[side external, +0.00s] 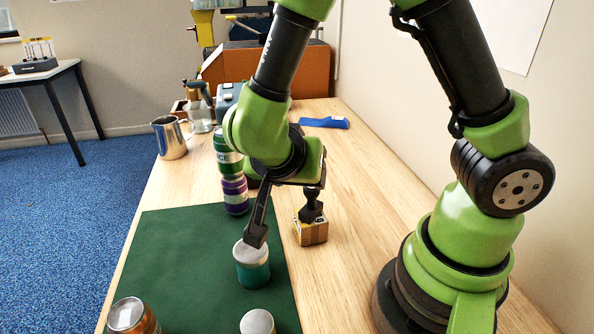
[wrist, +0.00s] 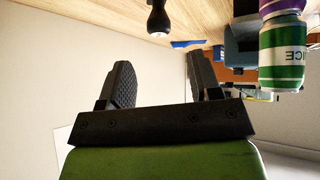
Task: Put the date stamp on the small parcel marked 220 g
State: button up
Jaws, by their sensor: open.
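My gripper (side external: 284,226) is open and empty, pointing down.
A green can (side external: 227,150) sits on a purple can (side external: 235,195) left of my wrist. A teal tin (side external: 252,270) stands on the green mat (side external: 180,260). A steel jug (side external: 170,140) and a blue object (side external: 325,122) are farther back. Bare table lies right of the box.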

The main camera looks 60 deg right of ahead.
jog(key=w+a+r+n+t+y, duration=0.25)
jog(key=r+t+y, duration=0.25)
jog(key=r, duration=0.3)
jog(key=w+a+r+n+t+y, duration=0.25)
jog(key=r+t+y, duration=0.2)
jog(key=r, duration=0.25)
jog(key=s+d+n+g, duration=0.3)
jog(key=s+n, duration=0.2)
jog(key=s, duration=0.9)
jog(key=shift+s+g+y, duration=0.25)
jog(key=shift+g+y, duration=0.1)
